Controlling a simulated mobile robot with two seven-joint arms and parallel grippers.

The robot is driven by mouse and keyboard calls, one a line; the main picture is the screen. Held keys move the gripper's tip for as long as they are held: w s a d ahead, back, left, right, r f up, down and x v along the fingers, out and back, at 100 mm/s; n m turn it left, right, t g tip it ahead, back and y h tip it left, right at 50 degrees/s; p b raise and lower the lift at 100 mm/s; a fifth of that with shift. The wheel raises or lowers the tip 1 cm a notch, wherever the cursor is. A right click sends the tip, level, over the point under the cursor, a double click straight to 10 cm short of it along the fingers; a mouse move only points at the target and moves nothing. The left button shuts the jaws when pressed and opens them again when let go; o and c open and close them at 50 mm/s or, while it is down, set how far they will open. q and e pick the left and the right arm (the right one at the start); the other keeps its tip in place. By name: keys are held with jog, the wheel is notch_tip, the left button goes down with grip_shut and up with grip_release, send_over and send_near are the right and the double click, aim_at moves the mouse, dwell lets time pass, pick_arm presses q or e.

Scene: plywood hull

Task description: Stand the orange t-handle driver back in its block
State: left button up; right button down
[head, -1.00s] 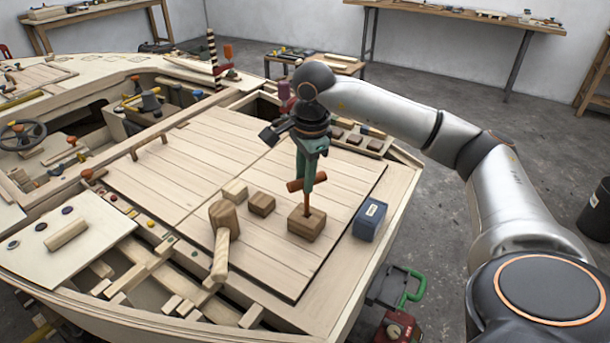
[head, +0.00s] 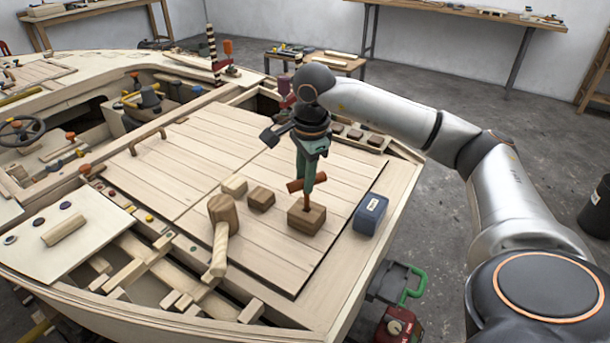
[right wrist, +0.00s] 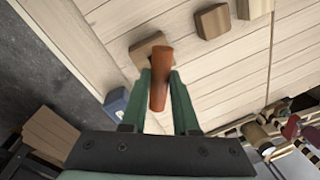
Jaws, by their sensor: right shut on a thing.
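My right gripper (head: 307,181) is shut on the orange t-handle driver (head: 295,185), with its fingers pointing down. The driver's crossbar sticks out between the green fingers, and it also shows in the right wrist view (right wrist: 160,78). Its shaft points down at the wooden block (head: 312,221), which sits on the plank deck. The shaft's lower end meets the block's top in the head view; how deep it sits in the hole I cannot tell. In the right wrist view the block (right wrist: 141,50) is partly hidden behind the handle. My left gripper is out of view.
A wooden mallet (head: 221,225) and two small wood blocks (head: 261,199) lie left of the block. A blue box (head: 370,213) stands to its right, near the deck edge. The hull's open frames (head: 150,262) lie at front left. The deck (head: 185,170) behind is mostly clear.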

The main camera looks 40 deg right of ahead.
jog(key=shift+f, duration=0.2)
jog(key=c, duration=0.6)
grip_release()
jog(key=shift+r, duration=0.35)
notch_tip(320, 180, up, 12)
jog(key=s+p, duration=0.1)
jog(key=shift+s+a+f+p, duration=0.15)
jog(key=shift+s+a+p, duration=0.15)
jog(key=shift+s, duration=0.1)
